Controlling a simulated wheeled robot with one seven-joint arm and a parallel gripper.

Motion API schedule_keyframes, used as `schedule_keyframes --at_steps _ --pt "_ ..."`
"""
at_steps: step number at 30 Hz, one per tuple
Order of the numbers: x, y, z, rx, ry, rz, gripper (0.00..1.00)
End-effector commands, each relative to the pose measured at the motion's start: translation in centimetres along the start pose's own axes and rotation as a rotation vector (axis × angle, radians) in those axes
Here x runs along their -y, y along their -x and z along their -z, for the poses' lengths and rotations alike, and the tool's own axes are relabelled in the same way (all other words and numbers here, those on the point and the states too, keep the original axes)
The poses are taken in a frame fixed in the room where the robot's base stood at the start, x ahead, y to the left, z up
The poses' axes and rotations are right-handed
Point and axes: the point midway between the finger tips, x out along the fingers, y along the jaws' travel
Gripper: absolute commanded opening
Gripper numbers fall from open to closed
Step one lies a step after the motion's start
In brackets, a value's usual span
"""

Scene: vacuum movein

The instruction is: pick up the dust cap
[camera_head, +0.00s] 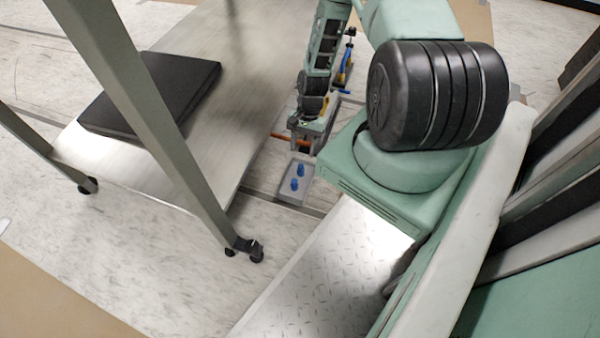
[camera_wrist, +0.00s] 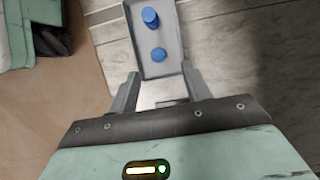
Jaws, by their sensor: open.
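Two small blue caps sit in a shallow grey tray (camera_head: 286,195) on the floor. The nearer one in the wrist view (camera_wrist: 158,54) is a short round piece. The other blue piece (camera_wrist: 150,17) looks taller and stands toward the tray's far end. The tray (camera_wrist: 170,70) fills the gap beyond my fingers. My gripper (camera_wrist: 160,88) is open and empty, pointing toward the tray. Its fingers are on either side of the tray's near end, apart from both blue pieces. I cannot tell which blue piece is the dust cap.
A metal bench with a grey leg (camera_head: 185,160) stands left of the tray, on black casters (camera_head: 250,250). A black flat pad (camera_head: 150,90) lies on its lower shelf (camera_head: 225,130). A bright tread-plate surface (camera_head: 320,270) lies in front of the tray.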

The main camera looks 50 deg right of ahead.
Motion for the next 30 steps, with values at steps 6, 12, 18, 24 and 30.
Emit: schedule_keyframes --at_steps 6,12,18,24,30 --pt "0.0 -3.3 0.1 0.001 0.002 -0.001 0.48" --pt "0.0 -4.0 0.1 0.000 0.002 0.000 0.48" --pt "-0.3 -6.4 0.3 0.001 0.002 0.000 0.48" --pt "-0.4 -8.8 0.2 0.001 0.002 0.000 0.48" --pt "-0.4 -8.7 0.1 0.000 0.001 0.000 0.48"
